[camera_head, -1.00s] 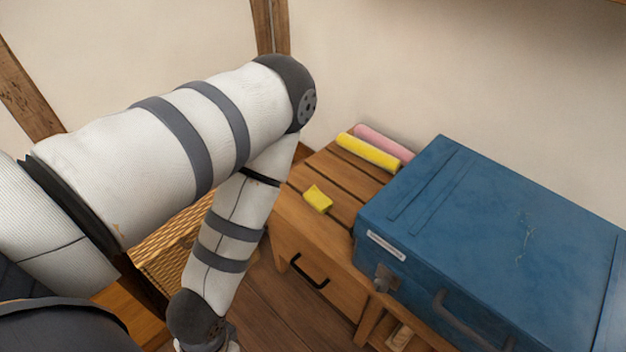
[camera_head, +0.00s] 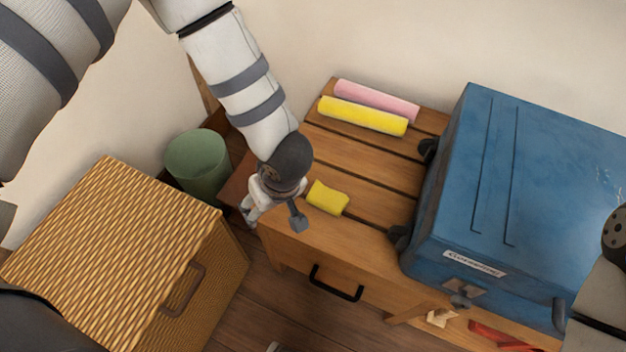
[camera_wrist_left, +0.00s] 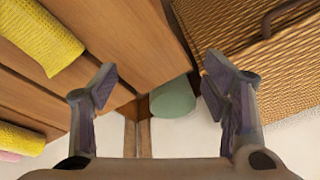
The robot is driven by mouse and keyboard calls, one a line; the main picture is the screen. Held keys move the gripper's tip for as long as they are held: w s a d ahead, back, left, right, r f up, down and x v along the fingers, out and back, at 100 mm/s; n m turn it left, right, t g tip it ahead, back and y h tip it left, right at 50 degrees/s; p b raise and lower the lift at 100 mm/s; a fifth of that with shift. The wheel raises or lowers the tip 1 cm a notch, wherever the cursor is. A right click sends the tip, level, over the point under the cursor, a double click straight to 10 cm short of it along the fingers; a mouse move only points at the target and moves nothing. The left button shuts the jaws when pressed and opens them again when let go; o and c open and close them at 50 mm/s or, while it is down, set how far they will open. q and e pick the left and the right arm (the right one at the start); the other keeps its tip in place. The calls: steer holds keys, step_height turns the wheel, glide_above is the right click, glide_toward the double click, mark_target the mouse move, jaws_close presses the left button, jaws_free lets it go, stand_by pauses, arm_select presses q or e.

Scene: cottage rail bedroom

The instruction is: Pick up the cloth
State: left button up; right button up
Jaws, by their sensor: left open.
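A small yellow cloth (camera_head: 327,198) lies on the slatted wooden table (camera_head: 365,178) near its front left edge. It also shows at the upper left of the left wrist view (camera_wrist_left: 40,36), outside the jaws. My left gripper (camera_head: 273,213) is just left of the cloth, at the table's left end, apart from it. In the left wrist view the gripper (camera_wrist_left: 158,82) is open, with nothing between its fingers. My right gripper is out of view.
A yellow roll (camera_head: 362,116) and a pink roll (camera_head: 376,100) lie at the table's back. A large blue case (camera_head: 530,190) fills its right side. A wicker box (camera_head: 120,250) and a green bin (camera_head: 197,165) stand left of the table.

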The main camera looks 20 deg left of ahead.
mark_target(326, 193)
arm_select(q)
steer(key=w+d+n, duration=0.1)
steer(key=w+d+r+n, duration=0.1)
steer(key=w, duration=0.1)
steer(key=w+n+h+b, duration=0.1)
steer(key=w, duration=0.1)
steer(key=shift+w+d+r+g, duration=0.1)
steer(key=shift+d+r+g, duration=0.2)
steer(key=shift+d, duration=0.1)
steer(key=w+d+r+n+h+b, duration=0.2)
steer(key=w+d+r+n, duration=0.15)
steer(key=d+r, duration=0.2)
steer(key=shift+m, duration=0.25)
step_height(326, 193, down, 11)
steer(key=shift+w+f+b, duration=0.1)
steer(key=shift+f+b, duration=0.05)
steer(key=shift+b, duration=0.4)
steer(key=c, duration=1.1)
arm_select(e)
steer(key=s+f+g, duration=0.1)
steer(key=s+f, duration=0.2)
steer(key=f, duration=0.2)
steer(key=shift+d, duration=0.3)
